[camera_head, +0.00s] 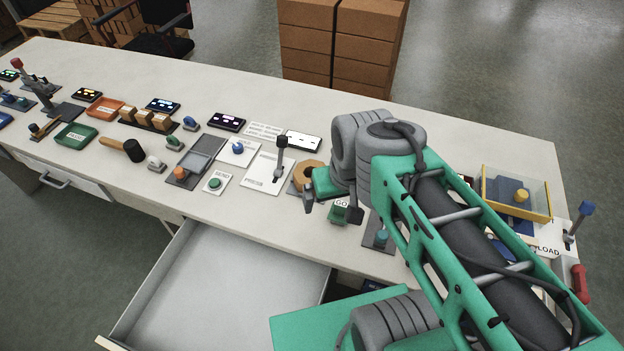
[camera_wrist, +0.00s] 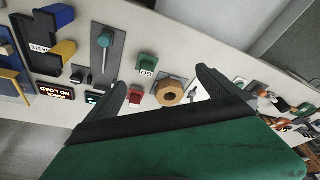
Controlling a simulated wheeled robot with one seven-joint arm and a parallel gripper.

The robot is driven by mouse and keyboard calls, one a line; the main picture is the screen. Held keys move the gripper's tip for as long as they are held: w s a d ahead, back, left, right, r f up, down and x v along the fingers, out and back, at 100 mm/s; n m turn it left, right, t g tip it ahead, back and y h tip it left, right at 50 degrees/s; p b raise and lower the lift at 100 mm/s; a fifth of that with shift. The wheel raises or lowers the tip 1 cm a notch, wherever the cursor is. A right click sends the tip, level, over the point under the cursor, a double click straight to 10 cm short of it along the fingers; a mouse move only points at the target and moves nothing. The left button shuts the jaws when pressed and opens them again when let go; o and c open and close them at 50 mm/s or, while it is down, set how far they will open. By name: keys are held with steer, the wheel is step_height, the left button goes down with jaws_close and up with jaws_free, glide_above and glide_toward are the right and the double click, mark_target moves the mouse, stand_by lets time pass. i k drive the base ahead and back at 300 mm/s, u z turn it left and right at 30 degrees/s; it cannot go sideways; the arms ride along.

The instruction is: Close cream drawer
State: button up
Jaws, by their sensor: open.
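The drawer (camera_head: 225,280) is pulled out below the front edge of the table. Its pale grey inside is empty where it shows, and only a corner of its cream front (camera_head: 113,344) is visible at the bottom edge. My arm hides part of its right side. My gripper (camera_head: 331,203) is open and empty above the tabletop, by the green GO block, higher than the drawer and to the right of it. In the wrist view my gripper (camera_wrist: 163,92) has its two dark fingers spread, with the table items beyond them.
A second drawer (camera_head: 70,184) at the left is shut. The table (camera_head: 440,135) carries trays, switches, a mallet (camera_head: 125,148), a lever (camera_head: 281,155) and a clear-sided bin (camera_head: 518,195). Cardboard boxes (camera_head: 340,45) stand behind. Floor is free left of the open drawer.

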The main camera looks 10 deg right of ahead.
mark_target(212, 287)
steer(key=u, duration=0.6)
steer(key=k, duration=0.8)
steer(key=u, duration=0.9)
steer(key=k, duration=0.4)
steer(key=u, duration=0.1)
steer(key=i, duration=0.7)
steer(key=u, duration=0.25)
steer(key=k, duration=0.5)
steer(key=u, duration=0.45)
steer(key=i, duration=0.35)
steer(key=u, duration=2.15)
